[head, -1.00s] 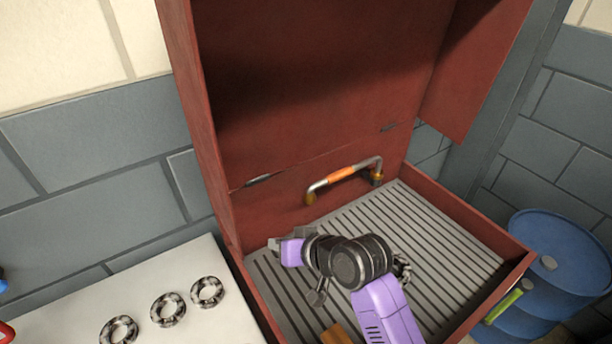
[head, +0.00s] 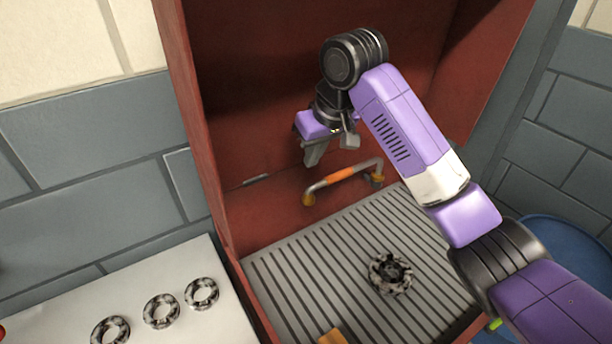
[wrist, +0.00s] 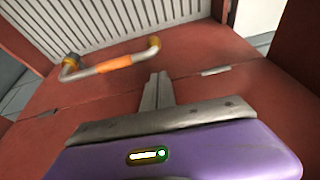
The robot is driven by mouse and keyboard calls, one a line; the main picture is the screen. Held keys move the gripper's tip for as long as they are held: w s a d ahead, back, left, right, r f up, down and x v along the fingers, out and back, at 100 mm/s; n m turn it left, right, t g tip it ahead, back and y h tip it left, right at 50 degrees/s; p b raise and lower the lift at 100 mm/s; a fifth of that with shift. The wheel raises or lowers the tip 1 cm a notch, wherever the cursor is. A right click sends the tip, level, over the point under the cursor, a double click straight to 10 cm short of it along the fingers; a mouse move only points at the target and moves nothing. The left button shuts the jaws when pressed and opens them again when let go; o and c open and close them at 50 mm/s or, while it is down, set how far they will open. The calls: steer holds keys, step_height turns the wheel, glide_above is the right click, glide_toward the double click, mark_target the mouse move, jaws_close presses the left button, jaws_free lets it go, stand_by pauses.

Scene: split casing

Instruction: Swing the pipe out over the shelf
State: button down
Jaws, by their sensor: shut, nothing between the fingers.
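The pipe (head: 342,176) is a grey bent tube with an orange band in its middle and brass-coloured ends. It stands at the back of the casing, just above the slatted shelf (head: 300,262). In the wrist view the pipe (wrist: 112,65) lies ahead and left of the fingers. My gripper (head: 312,158) is shut and empty, above and to the left of the pipe, apart from it. Its closed fingers show in the wrist view (wrist: 158,82). The orange band is in plain view in both views.
A dark speckled round part (head: 391,273) lies on the slatted shelf, with an orange-yellow block (head: 332,337) at its front. Several speckled rings (head: 160,312) lie on the white surface at left. The red casing walls (head: 190,120) rise around the shelf. A blue drum (head: 560,250) stands at right.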

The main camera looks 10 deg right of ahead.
steer(key=shift+d+r, duration=0.55)
steer(key=shift+r, duration=0.15)
steer(key=p+x, duration=0.1)
steer(key=x, duration=0.9)
steer(key=shift+d, duration=0.2)
steer(key=shift+s+f, duration=0.1)
steer(key=shift+s, duration=0.05)
